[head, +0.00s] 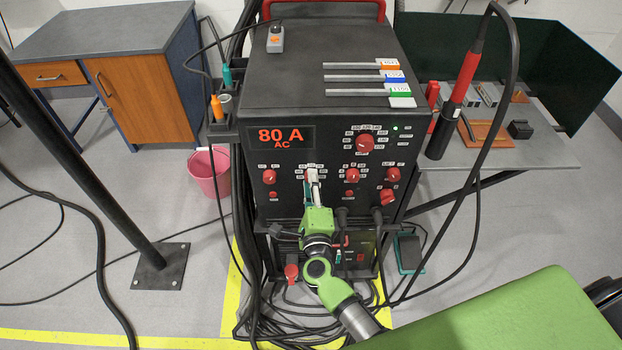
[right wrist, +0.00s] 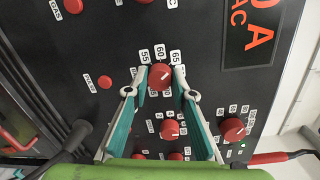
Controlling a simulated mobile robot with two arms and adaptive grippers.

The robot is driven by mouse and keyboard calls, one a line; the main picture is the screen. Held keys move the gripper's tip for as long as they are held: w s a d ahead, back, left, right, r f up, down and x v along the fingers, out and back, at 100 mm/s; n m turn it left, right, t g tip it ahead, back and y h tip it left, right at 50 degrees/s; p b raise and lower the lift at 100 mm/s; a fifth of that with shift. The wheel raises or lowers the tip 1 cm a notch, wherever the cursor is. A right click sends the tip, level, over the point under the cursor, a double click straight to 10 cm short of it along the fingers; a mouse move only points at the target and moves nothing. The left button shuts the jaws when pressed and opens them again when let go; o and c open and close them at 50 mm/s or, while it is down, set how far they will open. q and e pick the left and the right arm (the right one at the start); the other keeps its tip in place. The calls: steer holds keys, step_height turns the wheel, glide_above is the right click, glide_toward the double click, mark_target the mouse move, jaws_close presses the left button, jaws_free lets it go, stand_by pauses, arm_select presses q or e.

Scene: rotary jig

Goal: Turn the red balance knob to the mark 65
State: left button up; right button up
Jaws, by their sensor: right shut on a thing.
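The red balance knob (right wrist: 160,77) shows in the right wrist view, with labels 55, 60 and 65 around its upper side. My right gripper (right wrist: 159,94) has its two teal fingers on either side of this knob and is shut on it. I cannot read which mark the knob points at. In the head view my right gripper (head: 313,180) reaches the black machine's front panel (head: 325,148) from below. There it hides the knob. My left gripper is not in view.
Other red knobs, such as the large one (head: 366,143) and the left one (head: 269,177), sit close by on the panel. The display (head: 281,137) reads 80 A AC. Cables (head: 275,315) lie on the floor below. A torch (head: 457,95) stands in a holder at right.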

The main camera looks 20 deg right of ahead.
steer(key=shift+r, duration=0.1)
stand_by(0.5)
steer(key=o, duration=1.1)
steer(key=shift+w, duration=0.1)
steer(key=v, duration=1.2)
steer(key=shift+n, duration=0.3)
